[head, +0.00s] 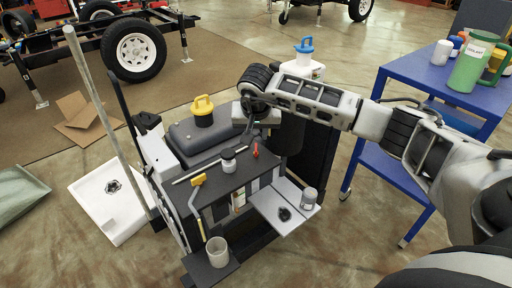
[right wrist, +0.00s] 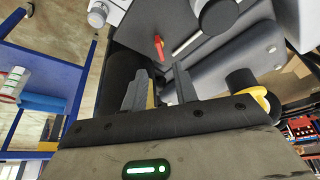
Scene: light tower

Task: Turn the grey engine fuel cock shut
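The engine unit of the light tower shows in the head view, with a grey tank (head: 200,132) and a dark top panel (head: 225,180). I cannot make out a grey fuel cock for certain. A small red lever (head: 255,152) stands on the unit and also shows in the right wrist view (right wrist: 158,42), beyond the fingers. My right gripper (head: 252,130) points down at the unit's back right, partly hidden by its wrist. In the right wrist view its two fingers (right wrist: 161,75) are apart with nothing held between them. My left gripper is not in view.
A pale pole (head: 105,125) leans at the left. A blue cart (head: 415,72) with a green jug (head: 472,65) stands right, beside my arm.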

